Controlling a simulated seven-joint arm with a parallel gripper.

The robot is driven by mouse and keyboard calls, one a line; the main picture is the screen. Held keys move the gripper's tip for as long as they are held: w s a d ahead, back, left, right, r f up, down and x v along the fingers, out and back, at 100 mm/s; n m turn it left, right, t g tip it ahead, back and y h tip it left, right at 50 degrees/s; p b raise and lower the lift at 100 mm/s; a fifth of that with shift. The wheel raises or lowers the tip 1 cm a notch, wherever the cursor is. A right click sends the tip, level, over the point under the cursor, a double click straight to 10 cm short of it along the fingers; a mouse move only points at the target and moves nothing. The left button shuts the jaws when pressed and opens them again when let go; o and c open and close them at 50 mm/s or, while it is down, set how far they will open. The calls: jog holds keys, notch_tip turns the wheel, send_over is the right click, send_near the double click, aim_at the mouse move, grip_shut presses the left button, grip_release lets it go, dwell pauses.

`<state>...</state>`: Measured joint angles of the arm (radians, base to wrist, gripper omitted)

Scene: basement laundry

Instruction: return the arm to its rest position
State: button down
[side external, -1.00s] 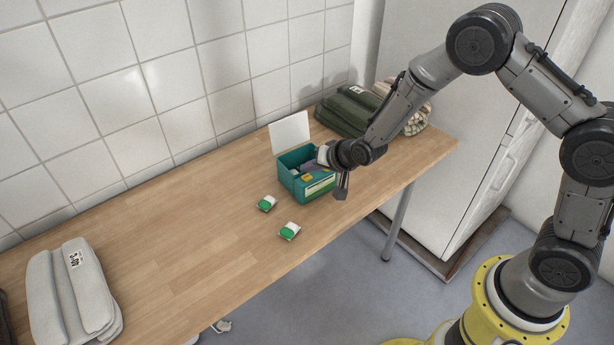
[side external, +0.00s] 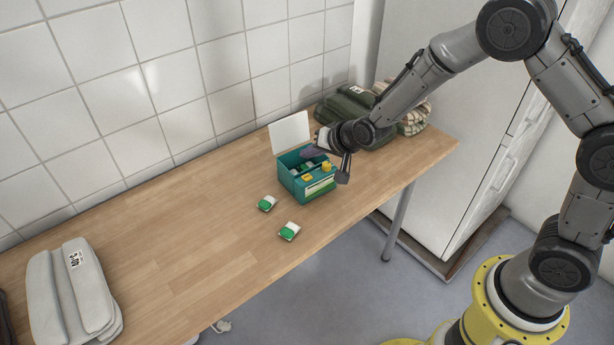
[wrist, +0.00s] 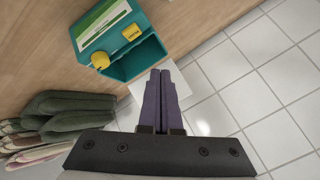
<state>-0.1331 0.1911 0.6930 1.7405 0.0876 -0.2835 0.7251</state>
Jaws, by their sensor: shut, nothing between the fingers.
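My gripper (side external: 309,153) is above the back of the teal box on the table, between the raised white lid and the folded towels. In the wrist view my gripper (wrist: 162,75) shows two purple-grey fingers pressed together with nothing between them. My arm bends up from its yellow base at the right and reaches left over the table.
Two green-and-white packets (side external: 267,203) (side external: 289,232) lie in front. Dark green towels (side external: 345,112) lie behind; a grey folded cloth (side external: 72,290) lies far left. The tiled wall is close behind.

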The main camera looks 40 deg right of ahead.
notch_tip(320, 180, up, 11)
jog(key=w+d+t, duration=0.1)
jog(key=d+t, duration=0.1)
jog(key=s+d+r+t, duration=0.1)
jog(key=s+r, duration=0.3)
jog(key=r, duration=0.3)
jog(key=s+d+r, duration=0.1)
jog(key=s+r, duration=0.4)
jog(key=r, duration=0.2)
jog(key=s+d+r+n+g, duration=0.2)
jog(key=s+n, duration=0.2)
jog(key=s, duration=1.1)
jog(key=s+f+n+g+h, duration=0.1)
jog(key=s+f+n+g, duration=0.2)
jog(key=s+f, duration=0.5)
jog(key=s+g, duration=0.1)
jog(key=s, duration=0.3)
jog(key=shift+s+d+f+n+g, duration=0.2)
jog(key=shift+s+n+g, duration=0.1)
jog(key=shift+n, duration=0.1)
